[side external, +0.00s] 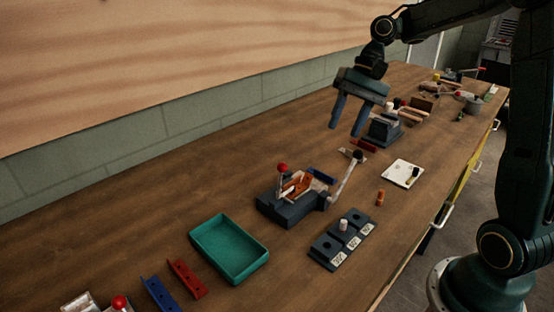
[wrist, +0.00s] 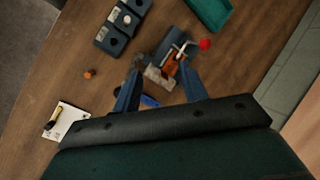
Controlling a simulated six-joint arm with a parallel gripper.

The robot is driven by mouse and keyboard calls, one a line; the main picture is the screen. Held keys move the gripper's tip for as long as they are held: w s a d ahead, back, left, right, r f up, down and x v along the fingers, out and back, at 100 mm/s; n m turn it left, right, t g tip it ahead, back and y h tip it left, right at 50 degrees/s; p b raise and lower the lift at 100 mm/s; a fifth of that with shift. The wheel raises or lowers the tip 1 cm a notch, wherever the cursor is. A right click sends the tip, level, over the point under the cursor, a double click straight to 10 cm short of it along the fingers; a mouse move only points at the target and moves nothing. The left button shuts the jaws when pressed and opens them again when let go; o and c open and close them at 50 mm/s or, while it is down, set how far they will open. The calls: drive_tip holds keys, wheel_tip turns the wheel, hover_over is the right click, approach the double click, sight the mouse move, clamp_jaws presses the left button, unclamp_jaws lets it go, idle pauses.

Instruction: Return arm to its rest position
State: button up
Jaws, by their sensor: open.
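My gripper (side external: 347,117) hangs above the wooden workbench (side external: 120,210), over its back half. Its two blue-grey fingers point down and are apart, with nothing between them in the side view. The wrist view also shows the open fingers of my gripper (wrist: 160,92), with the fixture seen beyond them. The dark fixture (side external: 285,210) with a red-knobbed lever and orange part stands on the bench, below and in front of my gripper. It also shows in the wrist view (wrist: 178,50).
A teal tray (side external: 229,250), a dark block with round holes (side external: 341,240), blue (side external: 159,294) and red (side external: 188,278) strips and a white pad (side external: 403,174) lie on the bench. A small orange piece (side external: 380,198) lies near the pad. More tools stand at the far end.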

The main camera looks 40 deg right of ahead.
drive_tip(key=s+a+r+n+t+h, duration=0.2)
drive_tip(key=s+a+r+n+h, duration=0.15)
drive_tip(key=s+a, duration=0.35)
drive_tip(key=s+n+t+h, duration=0.2)
drive_tip(key=s+n+t, duration=0.1)
drive_tip(key=s, duration=0.8)
drive_tip(key=shift+s+f+n, duration=0.2)
drive_tip(key=shift+s+n, duration=0.15)
drive_tip(key=shift+n, duration=0.2)
drive_tip(key=shift+d, duration=0.1)
